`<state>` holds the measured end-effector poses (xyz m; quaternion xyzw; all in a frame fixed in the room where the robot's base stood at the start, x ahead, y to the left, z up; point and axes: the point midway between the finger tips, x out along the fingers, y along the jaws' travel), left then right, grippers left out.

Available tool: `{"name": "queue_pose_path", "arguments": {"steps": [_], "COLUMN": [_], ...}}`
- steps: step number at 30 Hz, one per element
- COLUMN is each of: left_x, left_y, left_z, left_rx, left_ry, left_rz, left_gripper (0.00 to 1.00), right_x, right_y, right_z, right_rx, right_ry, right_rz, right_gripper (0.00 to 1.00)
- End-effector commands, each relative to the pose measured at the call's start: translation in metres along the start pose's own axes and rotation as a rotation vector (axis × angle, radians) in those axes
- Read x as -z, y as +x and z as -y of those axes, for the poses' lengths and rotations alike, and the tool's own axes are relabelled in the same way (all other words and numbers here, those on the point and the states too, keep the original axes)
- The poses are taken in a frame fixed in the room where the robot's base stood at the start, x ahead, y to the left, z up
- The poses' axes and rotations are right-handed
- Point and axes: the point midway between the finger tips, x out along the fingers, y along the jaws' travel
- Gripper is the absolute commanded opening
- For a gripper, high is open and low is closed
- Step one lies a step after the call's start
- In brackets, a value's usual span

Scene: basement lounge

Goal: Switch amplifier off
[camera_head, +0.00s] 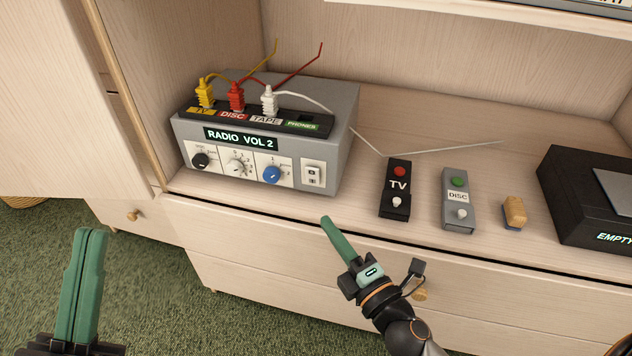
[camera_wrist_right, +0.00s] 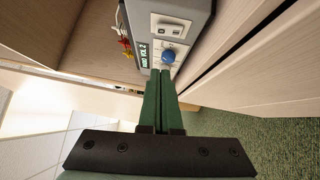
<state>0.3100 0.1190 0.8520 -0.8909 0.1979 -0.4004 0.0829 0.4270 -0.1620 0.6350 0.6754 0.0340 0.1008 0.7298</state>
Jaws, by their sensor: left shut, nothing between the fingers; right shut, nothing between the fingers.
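The amplifier (camera_head: 345,125) is a grey box on the wooden shelf, with a lit display (camera_head: 240,139) reading "RADIO VOL 2". Its front has a black knob (camera_head: 201,160), a silver knob (camera_head: 238,167), a blue knob (camera_head: 272,174) and a white rocker switch (camera_head: 313,174) at the right end. The amplifier also shows sideways in the right wrist view (camera_wrist_right: 205,12). My right gripper (camera_head: 328,222) is shut and empty, in front of and below the switch, apart from it. My left gripper (camera_head: 92,236) is shut and empty, low at the left, away from the amplifier.
Yellow, red and white plugs (camera_head: 269,100) stand in the amplifier's top. To its right lie a black TV remote (camera_head: 396,190), a grey DISC remote (camera_head: 458,200), a small wooden-topped block (camera_head: 514,212) and a black box (camera_head: 580,200) reading "EMPTY". Drawers (camera_head: 240,242) lie below the shelf edge.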

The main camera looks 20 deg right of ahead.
Motion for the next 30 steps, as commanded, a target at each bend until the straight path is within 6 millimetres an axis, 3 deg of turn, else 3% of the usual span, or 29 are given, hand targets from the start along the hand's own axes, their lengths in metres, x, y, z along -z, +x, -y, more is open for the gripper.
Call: {"name": "queue_pose_path", "arguments": {"steps": [15,21,30], "left_x": [0.011,0.012,0.012], "left_y": [0.01,0.01,0.01], "left_z": [0.007,0.007,0.007], "left_rx": [0.008,0.006,0.005], "left_ry": [-0.011,-0.01,-0.009], "left_rz": [-0.008,-0.009,-0.009], "left_gripper": [0.0,0.0,0.0], "right_x": [-0.004,-0.023,-0.029], "right_y": [0.083,0.1,0.105], "right_z": [-0.002,-0.001,0.0], "right_rx": [-0.002,-0.001,0.001], "right_ry": [-0.005,-0.003,-0.001], "right_rz": [0.0,-0.001,0.0], "right_gripper": [0.0,0.0,0.0]}}
